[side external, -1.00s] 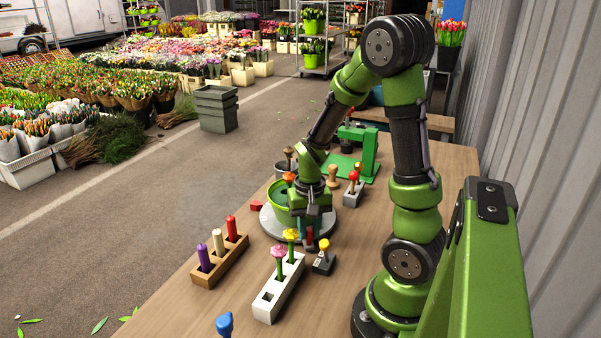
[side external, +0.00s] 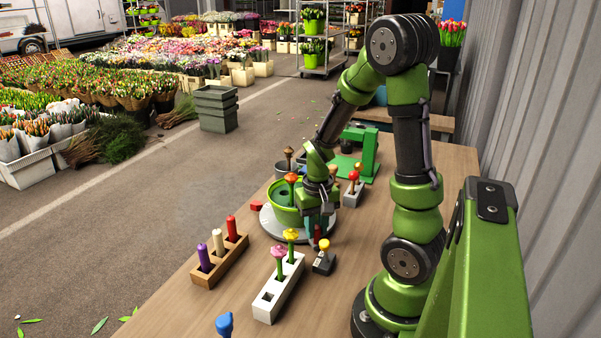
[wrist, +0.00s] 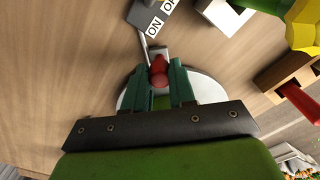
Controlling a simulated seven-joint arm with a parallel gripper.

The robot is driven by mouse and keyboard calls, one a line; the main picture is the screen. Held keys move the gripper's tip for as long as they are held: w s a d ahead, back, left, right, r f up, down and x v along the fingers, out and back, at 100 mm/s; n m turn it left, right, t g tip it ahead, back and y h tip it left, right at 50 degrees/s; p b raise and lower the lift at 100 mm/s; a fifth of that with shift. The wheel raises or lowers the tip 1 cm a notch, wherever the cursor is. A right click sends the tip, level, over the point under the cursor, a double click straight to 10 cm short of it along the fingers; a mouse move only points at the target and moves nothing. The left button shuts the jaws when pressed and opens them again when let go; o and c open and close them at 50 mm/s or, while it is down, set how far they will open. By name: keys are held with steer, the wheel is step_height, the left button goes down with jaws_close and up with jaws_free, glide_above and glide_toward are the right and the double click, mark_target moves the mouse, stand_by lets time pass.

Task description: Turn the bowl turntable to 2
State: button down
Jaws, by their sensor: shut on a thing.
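The bowl turntable (side external: 268,226) is a grey disc on the wooden table. A green bowl (side external: 281,196) stands on it with an orange-topped peg (side external: 291,179) at it. My gripper (side external: 318,222) points down at the disc's near right edge. In the wrist view, its two dark green fingers (wrist: 161,80) are closed around a red knob (wrist: 158,73) at the turntable's rim; the knob also shows below the fingers in the side view (side external: 317,233). The pale disc (wrist: 205,88) is partly hidden behind the fingers. I cannot read any number mark.
A switch block with a yellow knob (side external: 324,257) stands close to my gripper. A white holder (side external: 279,290) with pink and yellow flowers and a wooden rack (side external: 219,263) of pegs stand nearer the camera. Behind are a red-knobbed block (side external: 354,190) and a green press (side external: 366,150).

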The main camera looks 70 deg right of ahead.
steer(key=c, duration=0.9)
jaws_free()
steer(key=shift+c, duration=0.2)
step_height(320, 180, up, 17)
steer(key=a+r+n+t+y, duration=0.1)
steer(key=a+n+t, duration=0.1)
steer(key=a, duration=0.7)
steer(key=w+a+r+n+t+y, duration=0.1)
steer(key=a+n+t, duration=0.2)
steer(key=a, duration=0.6)
steer(key=shift+a+r+t, duration=0.15)
steer(key=shift+r+t, duration=0.25)
steer(key=shift+t, duration=0.7)
